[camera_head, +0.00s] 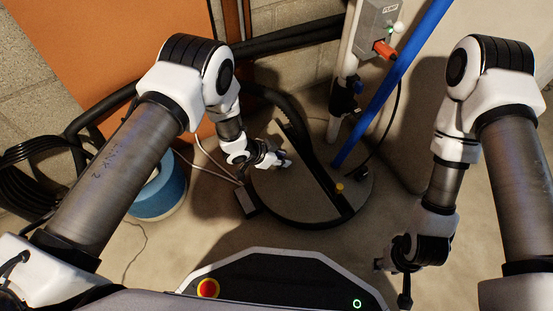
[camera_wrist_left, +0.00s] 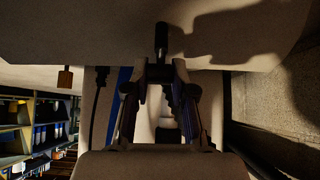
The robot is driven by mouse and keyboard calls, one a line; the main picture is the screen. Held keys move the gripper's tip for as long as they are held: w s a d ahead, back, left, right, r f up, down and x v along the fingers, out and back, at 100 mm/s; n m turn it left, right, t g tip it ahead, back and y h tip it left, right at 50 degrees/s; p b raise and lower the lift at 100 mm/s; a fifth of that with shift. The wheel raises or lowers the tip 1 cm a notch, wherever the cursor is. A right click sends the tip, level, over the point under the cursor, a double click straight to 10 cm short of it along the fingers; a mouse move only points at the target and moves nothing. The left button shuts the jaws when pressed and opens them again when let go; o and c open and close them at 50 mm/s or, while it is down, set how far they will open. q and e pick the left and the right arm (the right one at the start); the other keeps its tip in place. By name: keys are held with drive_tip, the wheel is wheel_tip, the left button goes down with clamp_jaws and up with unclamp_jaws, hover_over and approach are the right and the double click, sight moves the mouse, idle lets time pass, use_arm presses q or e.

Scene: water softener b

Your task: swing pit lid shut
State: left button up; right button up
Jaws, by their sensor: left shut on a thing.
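The round grey pit cover (camera_head: 293,199) lies on the floor ahead of me, crossed by a dark straight bar (camera_head: 318,171). A small yellow knob (camera_head: 340,187) stands near its right side; a similar knob (camera_wrist_left: 65,78) shows in the left wrist view. My left gripper (camera_head: 283,160) is over the cover's left part. In the left wrist view the gripper (camera_wrist_left: 160,68) is shut on a short black handle (camera_wrist_left: 161,40) against a broad pale surface (camera_wrist_left: 90,35). The lid's exact tilt is unclear. My right gripper (camera_head: 393,270) hangs low at right, away from the cover; its fingers are unclear.
A blue pipe (camera_head: 395,85) and a white pipe (camera_head: 342,75) stand behind the cover, with a grey pump box (camera_head: 378,22). Black hoses (camera_head: 290,42) run along the wall. A blue spool (camera_head: 158,192) stands left. Floor right of the cover looks clear.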

use_arm(q)
drive_tip(key=shift+w+d+f, duration=0.1)
drive_tip(key=shift+d+f, duration=0.05)
drive_tip(key=b+x, duration=0.2)
drive_tip(key=x, duration=0.1)
drive_tip(key=shift+f, duration=0.3)
drive_tip(key=o, duration=1)
drive_tip(key=v, duration=1.2)
